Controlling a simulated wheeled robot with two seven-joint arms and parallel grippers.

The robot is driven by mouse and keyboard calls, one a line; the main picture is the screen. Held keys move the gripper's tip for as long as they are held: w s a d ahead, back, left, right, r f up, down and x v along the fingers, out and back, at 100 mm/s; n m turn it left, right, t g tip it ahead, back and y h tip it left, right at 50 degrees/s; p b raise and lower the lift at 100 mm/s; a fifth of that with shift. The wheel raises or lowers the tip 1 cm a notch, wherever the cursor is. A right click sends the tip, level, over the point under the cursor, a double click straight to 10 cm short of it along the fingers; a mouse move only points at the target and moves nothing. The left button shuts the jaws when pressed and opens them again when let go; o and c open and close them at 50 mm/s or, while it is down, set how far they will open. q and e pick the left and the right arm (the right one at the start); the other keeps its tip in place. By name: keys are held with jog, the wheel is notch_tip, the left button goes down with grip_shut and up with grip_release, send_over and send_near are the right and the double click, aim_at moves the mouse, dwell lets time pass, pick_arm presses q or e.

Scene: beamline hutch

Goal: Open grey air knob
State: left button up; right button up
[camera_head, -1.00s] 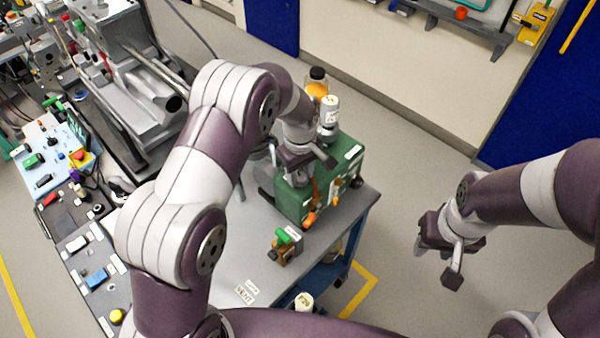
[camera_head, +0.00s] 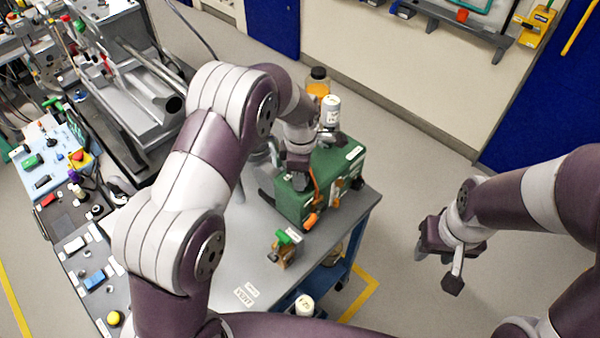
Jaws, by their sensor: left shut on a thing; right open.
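My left gripper (camera_head: 299,178) points down at the top left of the green box (camera_head: 325,211) on the grey bench. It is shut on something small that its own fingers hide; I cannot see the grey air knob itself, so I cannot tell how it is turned. Orange-handled parts (camera_head: 312,219) hang on the front of the box, below the gripper. My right gripper (camera_head: 453,264) is open and empty, over the floor to the right of the bench.
A white-capped bottle (camera_head: 330,112) and an orange jar with a black lid (camera_head: 318,83) stand behind the gripper. A small green-topped valve block (camera_head: 285,247) sits on the bench (camera_head: 222,275) in front of the box. Floor to the right is clear.

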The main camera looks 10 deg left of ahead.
pick_arm(q)
jog(key=shift+w+r+n, duration=0.2)
jog(key=shift+r+n, duration=0.1)
jog(key=shift+n, duration=0.3)
jog(key=o, duration=0.8)
jog(key=shift+o, duration=1.2)
jog(key=shift+s+d+f, duration=0.1)
jog(key=shift+s+f, duration=0.05)
